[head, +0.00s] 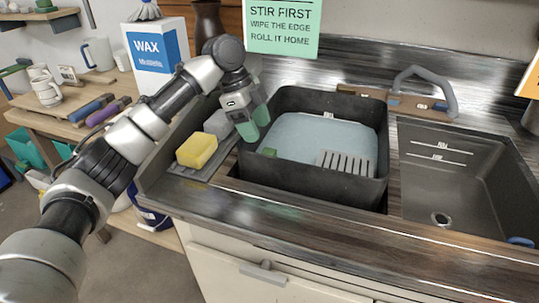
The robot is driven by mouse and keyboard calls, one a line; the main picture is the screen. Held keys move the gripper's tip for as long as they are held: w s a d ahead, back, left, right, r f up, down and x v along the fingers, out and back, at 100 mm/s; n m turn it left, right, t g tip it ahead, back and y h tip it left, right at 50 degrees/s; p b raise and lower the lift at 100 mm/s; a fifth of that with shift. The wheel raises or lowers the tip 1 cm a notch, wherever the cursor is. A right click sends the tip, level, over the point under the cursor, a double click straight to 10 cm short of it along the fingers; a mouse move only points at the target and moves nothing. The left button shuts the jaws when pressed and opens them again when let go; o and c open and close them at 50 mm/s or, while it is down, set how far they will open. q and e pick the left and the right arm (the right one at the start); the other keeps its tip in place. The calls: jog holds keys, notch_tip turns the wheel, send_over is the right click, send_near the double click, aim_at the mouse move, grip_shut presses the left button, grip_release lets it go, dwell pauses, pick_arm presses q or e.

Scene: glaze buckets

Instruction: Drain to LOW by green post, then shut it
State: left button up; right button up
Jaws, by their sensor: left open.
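A black tub (312,188) stands in the left part of the steel sink and holds pale blue liquid (310,137). A small green piece (269,153), possibly the green post, shows at the liquid's left front. A grey slotted grate (347,163) shows at the front right of the tub. A short white mark is on the tub's far wall. My left gripper (255,123), with green fingertips, is open and empty at the tub's left rim, left of the green piece. Whether it touches the rim I cannot tell. My right gripper is not in view.
The right basin (455,185) is empty, with two white level lines, a drain (441,219) and a blue piece (520,242) at its edge. A grey faucet (425,85) stands behind. A yellow sponge (197,150) and grey block (217,123) lie left of the tub.

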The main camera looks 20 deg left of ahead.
aim_at(267, 151)
pick_arm(q)
jog(key=x, duration=0.8)
jog(key=shift+f, duration=0.15)
